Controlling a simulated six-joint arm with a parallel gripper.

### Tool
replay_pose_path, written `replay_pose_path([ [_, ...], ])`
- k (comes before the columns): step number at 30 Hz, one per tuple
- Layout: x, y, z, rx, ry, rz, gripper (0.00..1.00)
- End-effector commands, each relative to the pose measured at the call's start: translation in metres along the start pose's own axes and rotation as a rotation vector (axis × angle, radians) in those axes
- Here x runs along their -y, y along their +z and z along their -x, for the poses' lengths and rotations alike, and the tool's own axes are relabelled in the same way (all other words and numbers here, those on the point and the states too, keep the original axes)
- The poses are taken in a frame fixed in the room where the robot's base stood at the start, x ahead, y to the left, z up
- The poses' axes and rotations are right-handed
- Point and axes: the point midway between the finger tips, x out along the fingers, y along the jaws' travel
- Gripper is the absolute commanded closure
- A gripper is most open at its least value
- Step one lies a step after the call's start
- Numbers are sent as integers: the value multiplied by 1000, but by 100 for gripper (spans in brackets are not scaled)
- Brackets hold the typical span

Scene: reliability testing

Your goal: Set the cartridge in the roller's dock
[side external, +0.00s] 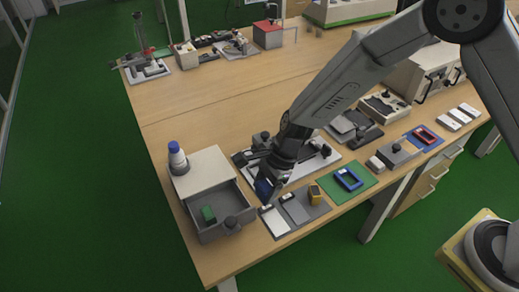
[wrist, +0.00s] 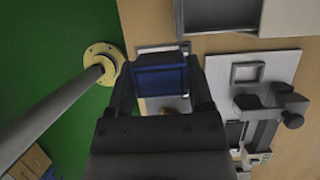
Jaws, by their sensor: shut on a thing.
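My gripper (wrist: 160,75) is shut on a blue block (wrist: 162,81), which looks like the cartridge. In the side view the blue block (side external: 264,188) hangs from my gripper (side external: 266,183) in front of the roller's plate, near the open drawer. The roller's pale plate (wrist: 282,65) carries a raised square frame (wrist: 247,73), which looks like the dock and is empty. The dark roller mechanism (wrist: 262,112) sits beyond it on the same plate. The block is apart from the frame, to its left in the wrist view. In the side view my arm hides much of the roller.
A drawer unit (side external: 209,173) has its drawer (side external: 212,235) open, with a green block (side external: 208,214) inside. Grey and white pads (side external: 293,208), a yellow item (side external: 315,195) and a green mat (side external: 361,192) lie along the front edge.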

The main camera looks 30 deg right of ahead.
Motion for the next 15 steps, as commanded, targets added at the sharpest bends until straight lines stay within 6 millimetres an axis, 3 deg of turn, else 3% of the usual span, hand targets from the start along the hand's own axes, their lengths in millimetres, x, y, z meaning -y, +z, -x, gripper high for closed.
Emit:
replay_pose_path([
  [15,97,-34,-16,12,-1,2,92],
])
